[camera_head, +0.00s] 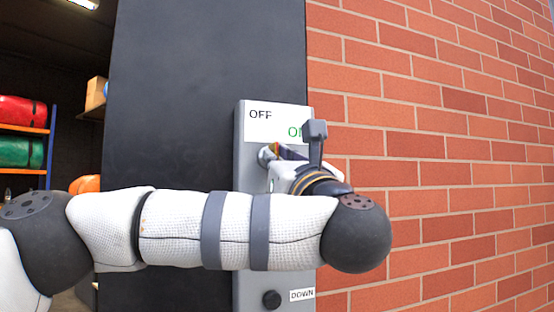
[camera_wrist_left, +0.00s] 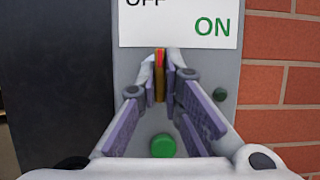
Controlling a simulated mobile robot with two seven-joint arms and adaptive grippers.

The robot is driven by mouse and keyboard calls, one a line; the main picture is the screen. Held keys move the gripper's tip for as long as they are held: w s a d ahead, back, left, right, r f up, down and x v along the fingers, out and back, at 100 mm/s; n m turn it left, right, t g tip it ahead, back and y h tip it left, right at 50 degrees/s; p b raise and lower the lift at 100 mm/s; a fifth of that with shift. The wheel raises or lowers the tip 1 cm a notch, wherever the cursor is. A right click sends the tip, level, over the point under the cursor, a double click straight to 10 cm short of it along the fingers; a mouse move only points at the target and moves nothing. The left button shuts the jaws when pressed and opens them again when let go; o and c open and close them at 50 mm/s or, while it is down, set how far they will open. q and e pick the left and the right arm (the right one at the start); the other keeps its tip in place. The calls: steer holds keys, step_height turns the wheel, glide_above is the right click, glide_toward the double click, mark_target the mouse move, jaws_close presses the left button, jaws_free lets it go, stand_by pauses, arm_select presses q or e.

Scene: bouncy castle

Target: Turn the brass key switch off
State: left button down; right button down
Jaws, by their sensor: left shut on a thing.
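The grey control box (camera_head: 244,190) is fixed upright on a dark panel and carries a white label (camera_head: 277,122) reading OFF at upper left and ON at lower right. My left gripper (camera_wrist_left: 160,78) is in front of the box, just below the label, with its fingers closed on the brass key (camera_wrist_left: 160,88). A narrow strip of the key, red at the top, shows between the finger pads and looks roughly upright. The switch body is mostly hidden by the fingers. In the head view my left gripper (camera_head: 273,152) is partly covered by my own wrist. My right gripper is not in view.
A green button (camera_wrist_left: 163,145) and a small dark button (camera_wrist_left: 219,94) are on the box. Lower down is a black knob (camera_head: 271,299) beside a DOWN label (camera_head: 302,295). A brick wall (camera_head: 450,150) stands at right. Shelves with red and green rolls (camera_head: 22,112) are at left.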

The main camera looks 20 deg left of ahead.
arm_select(q)
steer(key=c, duration=1.8)
jaws_free()
steer(key=shift+o, duration=0.2)
steer(key=v, duration=0.7)
steer(key=shift+d, duration=0.2)
steer(key=shift+s+f, duration=0.1)
steer(key=shift+s, duration=0.1)
